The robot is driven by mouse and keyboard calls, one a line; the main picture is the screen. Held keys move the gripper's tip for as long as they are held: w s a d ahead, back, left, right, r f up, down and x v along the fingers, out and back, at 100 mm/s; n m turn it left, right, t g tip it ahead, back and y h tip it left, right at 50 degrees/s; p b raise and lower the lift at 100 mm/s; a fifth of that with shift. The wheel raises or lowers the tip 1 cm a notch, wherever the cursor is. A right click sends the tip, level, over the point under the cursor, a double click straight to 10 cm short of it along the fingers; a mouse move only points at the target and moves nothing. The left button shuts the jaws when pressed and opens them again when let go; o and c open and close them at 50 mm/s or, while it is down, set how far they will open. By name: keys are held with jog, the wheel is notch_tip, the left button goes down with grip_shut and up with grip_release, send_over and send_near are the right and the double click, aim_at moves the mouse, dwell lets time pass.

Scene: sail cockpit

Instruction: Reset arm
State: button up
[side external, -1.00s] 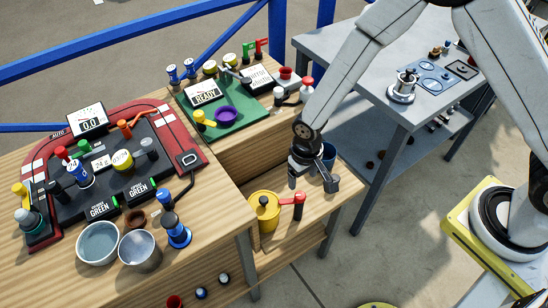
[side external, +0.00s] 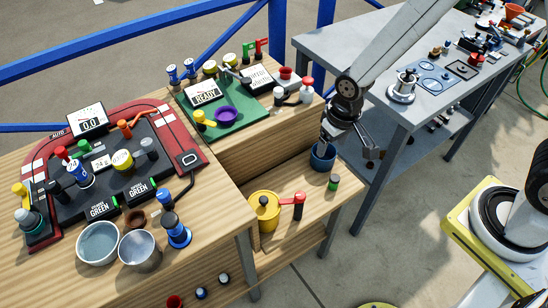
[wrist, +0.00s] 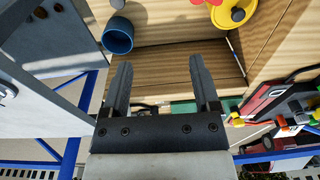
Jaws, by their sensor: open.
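My gripper (side external: 348,146) hangs above the right end of the lower wooden shelf (side external: 290,225), just behind and right of the blue cup (side external: 323,155) in the side view. In the wrist view my gripper (wrist: 160,65) has its two fingers spread wide, with nothing between them. The blue cup (wrist: 118,37) shows beyond the left finger in that view, apart from it. A small green-capped jar (side external: 333,182) stands upright on the shelf in front of the cup.
A yellow pot with a red handle (side external: 264,207) stands on the lower shelf. A green mat (side external: 238,114) and a black-and-red console (side external: 125,165) with several knobs lie on the higher bench. A grey metal table (side external: 385,60) stands right. Blue rails (side external: 150,48) run behind.

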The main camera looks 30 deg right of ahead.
jog(key=s+d+r+t, duration=0.1)
jog(key=s+d+r, duration=0.5)
jog(key=d+r, duration=0.1)
jog(key=shift+s+d+r, duration=0.35)
jog(key=shift+d+r, duration=0.05)
jog(key=shift+d, duration=0.2)
dwell(0.6)
